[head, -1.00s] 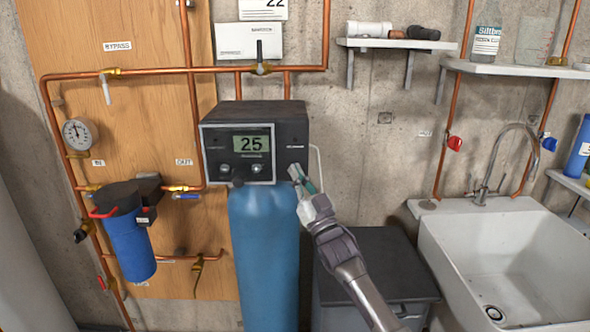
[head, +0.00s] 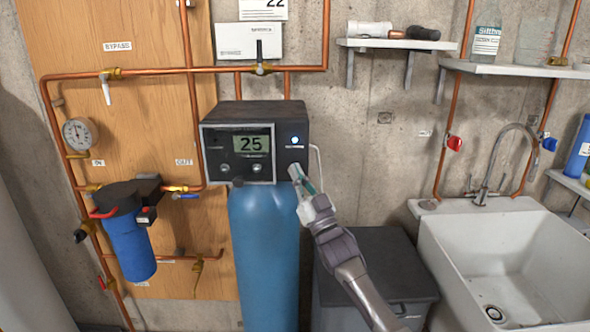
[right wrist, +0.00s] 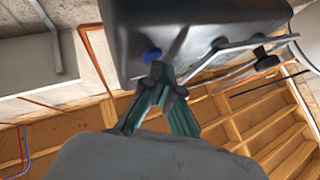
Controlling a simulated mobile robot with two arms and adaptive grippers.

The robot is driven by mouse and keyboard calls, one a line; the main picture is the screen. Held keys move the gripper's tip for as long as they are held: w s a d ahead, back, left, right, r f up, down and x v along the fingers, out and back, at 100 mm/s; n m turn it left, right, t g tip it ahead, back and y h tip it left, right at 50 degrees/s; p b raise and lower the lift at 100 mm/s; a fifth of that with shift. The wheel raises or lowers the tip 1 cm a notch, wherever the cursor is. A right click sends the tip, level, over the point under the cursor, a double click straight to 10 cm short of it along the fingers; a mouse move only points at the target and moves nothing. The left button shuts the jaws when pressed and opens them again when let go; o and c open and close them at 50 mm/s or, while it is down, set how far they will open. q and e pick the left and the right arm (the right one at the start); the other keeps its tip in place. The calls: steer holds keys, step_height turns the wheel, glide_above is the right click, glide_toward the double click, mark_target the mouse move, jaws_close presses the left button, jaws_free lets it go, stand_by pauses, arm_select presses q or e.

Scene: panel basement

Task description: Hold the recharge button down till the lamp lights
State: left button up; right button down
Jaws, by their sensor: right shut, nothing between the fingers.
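The dark control head (head: 222,112) sits on top of the blue tank (head: 262,250); its display (head: 251,144) reads 25. The lamp (head: 295,140) on the right of its front panel glows pale blue. My right gripper (head: 294,172) is shut and empty, its tips at the panel just below the lamp. The recharge button is hidden behind the tips, and I cannot tell how far in it is. In the right wrist view the closed fingers (right wrist: 160,70) meet the dark housing, beside a round blue spot (right wrist: 152,55). My left gripper is out of view.
Knobs sit under the display. Copper pipes (head: 180,71) run behind. A blue filter housing (head: 130,245) hangs at left. A dark bin (head: 390,260) stands below my right arm, with a white sink (head: 450,245) to the right.

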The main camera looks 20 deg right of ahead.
stand_by(0.8)
steer(key=shift+s+a+p, duration=0.2)
steer(key=shift+s+p, duration=0.4)
steer(key=shift+s, duration=0.15)
steer(key=s+p, duration=0.1)
steer(key=s, duration=0.1)
steer(key=s+a+p, duration=0.1)
steer(key=s+p, duration=0.1)
steer(key=shift+s+a, duration=0.2)
steer(key=shift+s, duration=0.2)
